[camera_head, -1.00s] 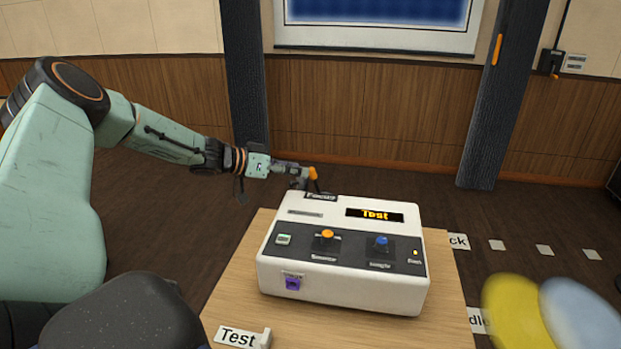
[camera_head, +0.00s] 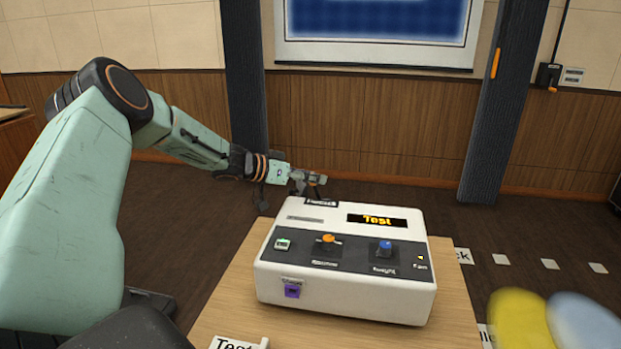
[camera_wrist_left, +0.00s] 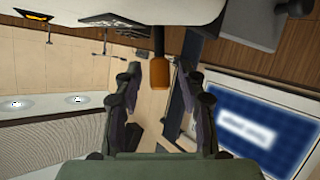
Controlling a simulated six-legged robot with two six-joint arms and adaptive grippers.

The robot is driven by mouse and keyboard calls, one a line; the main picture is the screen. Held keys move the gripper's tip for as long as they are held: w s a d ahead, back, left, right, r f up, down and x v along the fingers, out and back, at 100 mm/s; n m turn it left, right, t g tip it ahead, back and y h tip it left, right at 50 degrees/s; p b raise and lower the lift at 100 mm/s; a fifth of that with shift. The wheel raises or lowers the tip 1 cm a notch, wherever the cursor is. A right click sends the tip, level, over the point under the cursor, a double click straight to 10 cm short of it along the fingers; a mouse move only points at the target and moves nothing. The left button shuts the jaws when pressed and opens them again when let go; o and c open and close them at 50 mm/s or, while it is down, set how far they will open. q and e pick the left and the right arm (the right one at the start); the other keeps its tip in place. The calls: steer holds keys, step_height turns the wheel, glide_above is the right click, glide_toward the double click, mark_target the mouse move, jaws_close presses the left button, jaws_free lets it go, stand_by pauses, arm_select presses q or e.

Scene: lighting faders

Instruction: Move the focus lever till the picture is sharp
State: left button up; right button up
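The white control box (camera_head: 352,292) stands on a wooden table, with a dark label at its back edge, too small to read now. In the left wrist view an orange-tipped lever (camera_wrist_left: 159,73) sticks out from the pale box edge. My left gripper (camera_head: 314,185) is behind the box's back edge. In the wrist view its fingers (camera_wrist_left: 164,76) are spread on either side of the lever tip, with gaps showing. The lever is hidden in the head view. The screen (camera_head: 378,28) shows blue; in the wrist view its white lettering (camera_wrist_left: 248,135) is blurred. My right gripper is out of view.
The box front carries an orange knob (camera_head: 328,239), a blue knob (camera_head: 385,244), a green button (camera_head: 283,244), a purple part (camera_head: 292,290) and a display reading "Test" (camera_head: 377,220). Blurred yellow (camera_head: 519,318) and blue-grey (camera_head: 588,320) shapes fill the lower right. Dark posts flank the screen.

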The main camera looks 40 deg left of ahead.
arm_select(q)
jaws_close()
stand_by(0.5)
steer(key=p, duration=0.2)
steer(key=d+p, duration=0.1)
steer(key=p, duration=0.1)
steer(key=shift+w+r+g+y, duration=0.3)
steer(key=shift+y, duration=0.1)
steer(key=p, duration=0.1)
steer(key=d+m+p, duration=0.1)
steer(key=p, duration=0.1)
steer(key=shift+w+r+g+y, duration=0.1)
steer(key=shift+w+g+y, duration=0.15)
steer(key=shift+g+y, duration=0.15)
steer(key=shift+w+d+p, duration=0.1)
steer(key=shift+p, duration=0.4)
steer(key=shift+o, duration=0.6)
jaws_free()
steer(key=shift+f, duration=0.2)
